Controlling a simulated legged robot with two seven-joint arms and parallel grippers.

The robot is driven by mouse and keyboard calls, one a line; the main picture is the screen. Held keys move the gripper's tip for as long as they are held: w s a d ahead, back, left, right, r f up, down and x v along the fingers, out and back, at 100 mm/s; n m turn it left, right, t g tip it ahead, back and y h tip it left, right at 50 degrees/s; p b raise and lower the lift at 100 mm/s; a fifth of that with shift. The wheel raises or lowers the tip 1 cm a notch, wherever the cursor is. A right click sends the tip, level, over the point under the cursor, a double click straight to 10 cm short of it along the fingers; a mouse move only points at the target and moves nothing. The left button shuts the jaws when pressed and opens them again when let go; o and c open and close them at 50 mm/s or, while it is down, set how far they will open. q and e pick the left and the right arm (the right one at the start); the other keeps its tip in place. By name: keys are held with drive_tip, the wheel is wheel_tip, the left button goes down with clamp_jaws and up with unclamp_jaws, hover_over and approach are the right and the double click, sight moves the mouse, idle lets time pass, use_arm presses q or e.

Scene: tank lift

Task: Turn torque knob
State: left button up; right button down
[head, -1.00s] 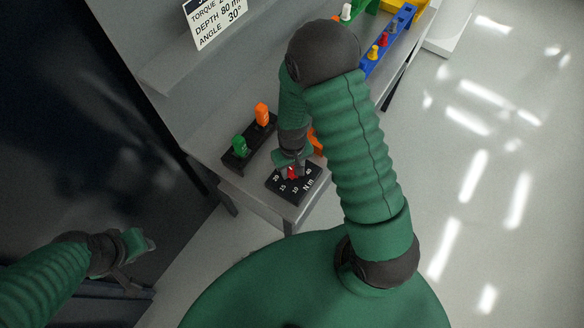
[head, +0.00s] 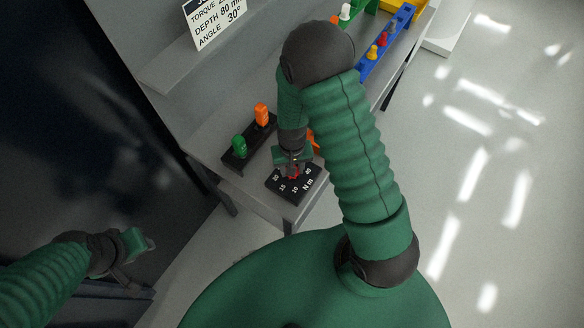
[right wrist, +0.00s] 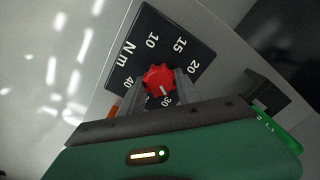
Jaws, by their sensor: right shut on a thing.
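The red torque knob (right wrist: 160,79) sits on a black dial plate (right wrist: 181,28) with white numbers and "N m". In the right wrist view it stands between the two fingers of my right gripper (right wrist: 158,86), which is shut on it. A white mark on the knob points towards the 30. In the head view the dial plate (head: 283,196) lies at the table's near corner, and my right gripper (head: 294,171) hides part of the knob. My left gripper (head: 140,262) is open and empty at the lower left, away from the table.
A black holder (head: 237,160) with a green piece (head: 239,146) and an orange piece (head: 262,115) stands left of the dial. A sign (head: 216,22) reads torque, depth 80 mm, angle 30°. A blue rack (head: 388,42) stands farther back. Open floor lies right.

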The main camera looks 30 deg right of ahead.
drive_tip(key=c, duration=1.2)
unclamp_jaws()
drive_tip(key=o, duration=0.3)
drive_tip(key=shift+w+f, duration=0.1)
wheel_tip(320, 180, up, 17)
drive_tip(key=shift+f, duration=0.1)
